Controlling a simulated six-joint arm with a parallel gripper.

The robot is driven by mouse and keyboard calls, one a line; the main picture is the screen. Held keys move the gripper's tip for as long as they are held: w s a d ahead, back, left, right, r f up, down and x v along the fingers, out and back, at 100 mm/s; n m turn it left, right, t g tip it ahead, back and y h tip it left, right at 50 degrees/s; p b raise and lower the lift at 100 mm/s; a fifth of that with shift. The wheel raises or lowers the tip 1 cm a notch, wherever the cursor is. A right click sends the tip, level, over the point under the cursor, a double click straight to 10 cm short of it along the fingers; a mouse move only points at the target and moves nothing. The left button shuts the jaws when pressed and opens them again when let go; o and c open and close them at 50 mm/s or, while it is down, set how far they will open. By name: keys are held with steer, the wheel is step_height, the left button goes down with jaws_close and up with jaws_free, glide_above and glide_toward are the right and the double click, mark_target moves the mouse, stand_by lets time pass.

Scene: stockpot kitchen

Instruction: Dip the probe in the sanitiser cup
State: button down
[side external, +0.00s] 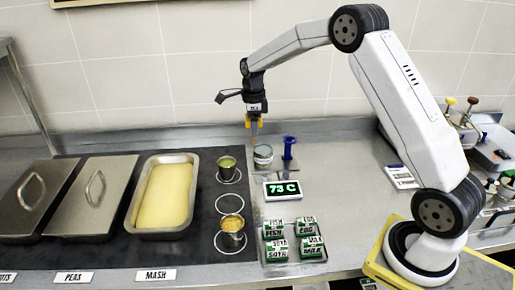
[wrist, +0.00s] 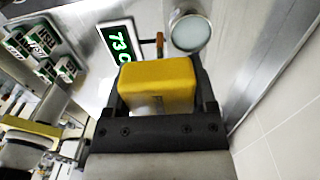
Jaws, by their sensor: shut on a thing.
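My gripper (side external: 254,117) is shut on the yellow handle of the probe (side external: 254,123) and holds it with the tip pointing down. The handle fills the space between the fingers in the wrist view (wrist: 158,85). An orange-brown lower part of the probe shows beyond the handle. The sanitiser cup (side external: 263,155), a small grey metal cup with pale liquid, stands on the counter just below and to the right of the probe. In the wrist view the cup (wrist: 190,32) is to the right of the probe's tip, apart from it.
A blue holder (side external: 289,150) stands right of the cup. The display (side external: 283,190) reads 73 C. Two small pots, one green (side external: 227,168), one orange (side external: 232,230), sit on the dark mat near the mash pan (side external: 139,220). Label boxes (side external: 278,250) stand in front; the wall is close behind.

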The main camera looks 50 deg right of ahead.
steer(key=d, duration=0.5)
steer(key=shift+w+d+f, duration=0.1)
steer(key=shift+w+d, duration=0.15)
steer(key=shift+d, duration=0.05)
steer(key=shift+f, duration=0.1)
steer(key=shift+f, duration=3.9)
steer(key=shift+r, duration=0.2)
step_height(320, 180, up, 9)
steer(key=shift+f, duration=0.15)
stand_by(1.0)
